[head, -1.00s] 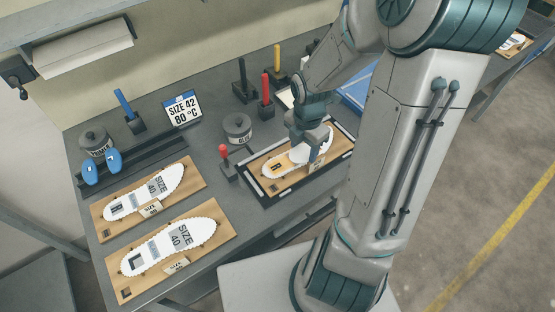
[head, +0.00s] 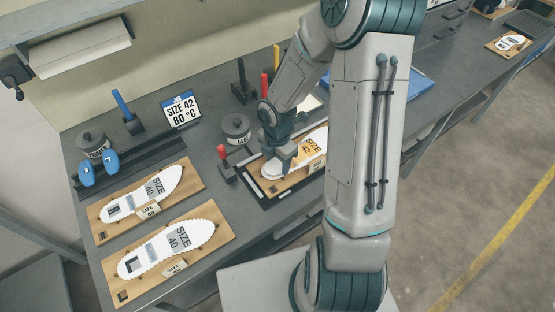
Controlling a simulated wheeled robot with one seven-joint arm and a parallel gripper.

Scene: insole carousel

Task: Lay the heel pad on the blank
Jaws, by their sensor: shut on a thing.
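The blank (head: 311,151), marked SIZE 42 and partly orange, lies on a wooden board (head: 293,183) in a dark frame on the bench. My gripper (head: 277,169) points down over the blank's left, heel end. It is shut on a white piece that looks like the heel pad (head: 269,173). The pad is over the heel end and hides it. I cannot tell whether the pad touches the blank. The fingertips are small and partly hidden by the wrist. My arm covers the right end of the board.
Two boards with white SIZE 40 insoles (head: 154,193) (head: 166,250) lie at the left. A red-knobbed tool (head: 224,160) and a grey pot (head: 236,128) stand close to the gripper. A SIZE 42, 80 °C sign (head: 182,109) and blue pieces (head: 100,170) are further left.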

